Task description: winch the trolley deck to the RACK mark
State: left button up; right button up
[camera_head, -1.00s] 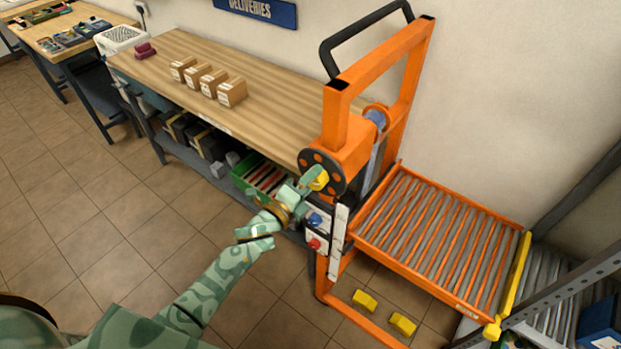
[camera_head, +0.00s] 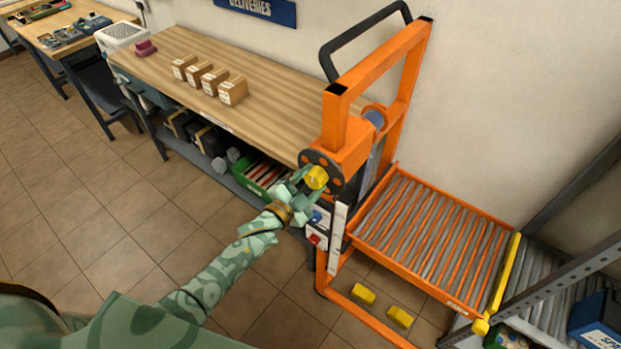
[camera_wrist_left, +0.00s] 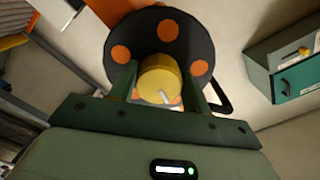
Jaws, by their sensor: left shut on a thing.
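The orange trolley has a mast (camera_head: 392,85) and a roller deck (camera_head: 428,233), which sits low beside the mast. A black winch wheel with orange spots (camera_head: 334,161) is on the mast's side, with a yellow knob (camera_head: 317,177) on it. My left gripper (camera_head: 306,183) is shut on the yellow knob; the left wrist view shows the knob (camera_wrist_left: 159,77) between its fingers, in front of the wheel (camera_wrist_left: 170,30). A white scale strip (camera_head: 338,238) stands on the mast below the wheel; its marks are too small to read. My right gripper is not in view.
A wooden bench (camera_head: 185,62) with several small boxes stands left of the trolley. A yellow bar (camera_head: 506,275) lies at the deck's right end, beside a grey rack (camera_head: 575,285) with rollers. Two yellow blocks (camera_head: 364,294) are low inside the trolley's base. Floor at left is clear.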

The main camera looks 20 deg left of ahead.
pick_arm(q)
jog(key=n+p, duration=0.1)
jog(key=n, duration=0.5)
jog(key=shift+s+d+f+n+p, duration=0.1)
jog(key=shift+f+n+p, duration=0.05)
jog(key=shift+n+p, duration=0.2)
jog(key=n, duration=0.3)
jog(key=shift+p, duration=0.35)
jog(key=shift+s+d+f+n, duration=0.1)
jog(key=shift+d+n, duration=0.05)
jog(key=shift+n, duration=1.5)
jog(key=o, duration=1)
jog(key=p+v, duration=0.1)
jog(key=v, duration=1.5)
jog(key=shift+s, duration=0.15)
